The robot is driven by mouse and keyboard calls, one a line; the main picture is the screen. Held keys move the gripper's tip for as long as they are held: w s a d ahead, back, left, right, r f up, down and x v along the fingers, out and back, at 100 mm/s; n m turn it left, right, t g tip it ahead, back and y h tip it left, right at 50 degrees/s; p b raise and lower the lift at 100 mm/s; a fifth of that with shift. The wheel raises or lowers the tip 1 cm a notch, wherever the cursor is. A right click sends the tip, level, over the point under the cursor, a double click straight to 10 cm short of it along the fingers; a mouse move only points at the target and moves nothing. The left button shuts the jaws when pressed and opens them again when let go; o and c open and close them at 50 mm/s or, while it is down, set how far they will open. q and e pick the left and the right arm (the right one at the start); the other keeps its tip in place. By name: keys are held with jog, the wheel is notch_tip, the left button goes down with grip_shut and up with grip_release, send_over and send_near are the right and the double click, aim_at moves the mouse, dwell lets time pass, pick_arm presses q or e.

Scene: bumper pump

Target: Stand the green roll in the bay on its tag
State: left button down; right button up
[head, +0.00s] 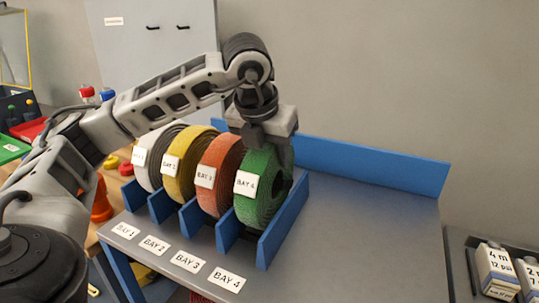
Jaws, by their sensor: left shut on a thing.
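The green roll (269,199) stands upright between blue dividers in the right-most bay, with a white label reading BAY 4 (247,184) on its face. My left gripper (268,146) comes down from above and is shut on the top of the green roll. Its fingertips are partly hidden. The matching BAY 4 tag (227,279) lies on the table front before that bay. My right gripper is not in view.
Orange (222,160), yellow (187,160) and white-grey (150,154) rolls stand in the bays to the left. A blue back wall (380,166) edges the grey table (375,240), which is clear on the right. White boxes (497,268) stand at far right.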

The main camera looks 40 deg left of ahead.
pick_arm(q)
jog(key=shift+f, duration=0.3)
jog(key=c, duration=0.8)
grip_release()
jog(key=shift+f, duration=0.15)
jog(key=shift+c, duration=0.2)
jog(key=shift+r, duration=0.3)
jog(key=p+v, duration=0.1)
jog(key=v, duration=1)
jog(key=shift+p, duration=0.3)
jog(key=shift+s+r, duration=0.3)
jog(key=shift+r, duration=0.05)
